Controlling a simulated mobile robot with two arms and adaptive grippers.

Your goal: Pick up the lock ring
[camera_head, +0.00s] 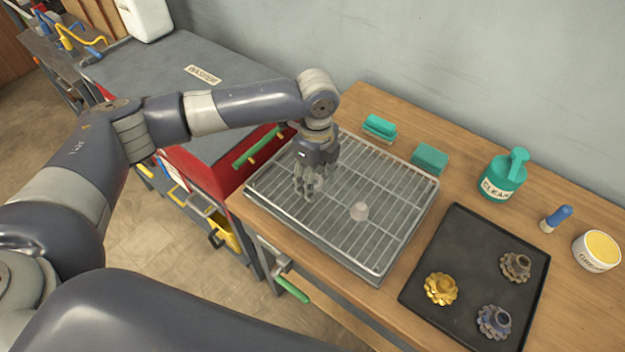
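My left gripper (307,188) points down over the wire rack tray (395,235), near its left side. Its fingers are small and partly overlap, so I cannot tell whether they are open or shut. A small pale piece (318,182) shows right beside the fingers; whether they touch it is unclear. A second small pale, rounded piece (359,211) sits on the rack to the right of the gripper. On the black tray (440,255) lie a gold toothed part (441,289) and two dark toothed parts (494,321) (515,267). I cannot tell for sure which piece is the lock ring. My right gripper is not in view.
A teal brush (379,127), a teal block (429,158), a teal spray bottle (503,176), a blue-handled brush (556,218) and a round tub (597,250) stand along the back of the wooden bench. A red cabinet (205,172) with a grey top is at left.

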